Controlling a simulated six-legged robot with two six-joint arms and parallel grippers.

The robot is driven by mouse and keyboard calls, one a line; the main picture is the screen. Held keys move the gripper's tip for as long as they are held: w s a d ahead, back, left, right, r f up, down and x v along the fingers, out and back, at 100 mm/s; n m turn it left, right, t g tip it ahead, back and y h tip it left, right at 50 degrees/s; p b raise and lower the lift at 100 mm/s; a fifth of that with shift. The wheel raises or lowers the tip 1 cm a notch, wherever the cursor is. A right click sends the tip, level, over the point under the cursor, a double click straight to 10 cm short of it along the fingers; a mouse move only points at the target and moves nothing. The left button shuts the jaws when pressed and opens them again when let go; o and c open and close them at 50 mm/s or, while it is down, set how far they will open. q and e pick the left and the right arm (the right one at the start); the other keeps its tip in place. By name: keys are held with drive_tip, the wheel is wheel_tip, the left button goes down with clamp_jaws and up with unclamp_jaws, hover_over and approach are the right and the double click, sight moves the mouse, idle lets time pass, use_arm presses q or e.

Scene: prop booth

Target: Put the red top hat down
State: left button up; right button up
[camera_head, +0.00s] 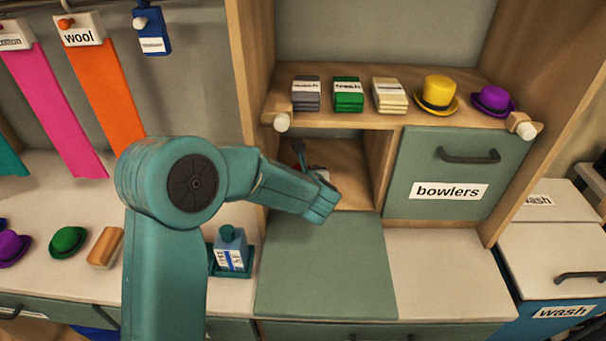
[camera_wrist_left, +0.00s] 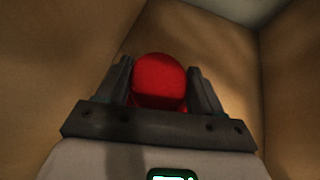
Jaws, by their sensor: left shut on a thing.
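The red top hat (camera_wrist_left: 159,85) shows in the left wrist view, between the two dark fingers of my left gripper (camera_wrist_left: 160,70). The gripper is shut on it. The hat's rounded red end faces the camera; its lower part is hidden behind the gripper. Wooden walls surround it. In the head view my left arm reaches into the open wooden compartment (camera_head: 350,160) under the shelf, left of the bowlers door. I cannot tell whether the hat touches the compartment floor. My right gripper is not in view.
A green panel (camera_head: 325,270) lies flat before the compartment. The shelf (camera_head: 370,120) above holds folded cloths, a yellow top hat (camera_head: 437,94) and a purple bowler (camera_head: 492,100). The bowlers door (camera_head: 455,171) is shut. A blue bottle (camera_head: 231,250) stands left of the panel.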

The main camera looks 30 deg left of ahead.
use_arm(q)
drive_tip(key=shift+w+f, duration=0.1)
drive_tip(key=shift+a+f, duration=0.15)
drive_tip(key=shift+a, duration=0.05)
drive_tip(key=shift+d+f+b, duration=0.1)
drive_tip(key=shift+b, duration=0.2)
drive_tip(key=o, duration=1)
drive_tip(key=shift+o, duration=0.6)
drive_tip(key=shift+r+p, duration=0.45)
drive_tip(key=shift+p, duration=0.1)
drive_tip(key=v, duration=1.1)
drive_tip(key=shift+s+d+b, duration=0.25)
drive_tip(key=shift+s+b, duration=0.05)
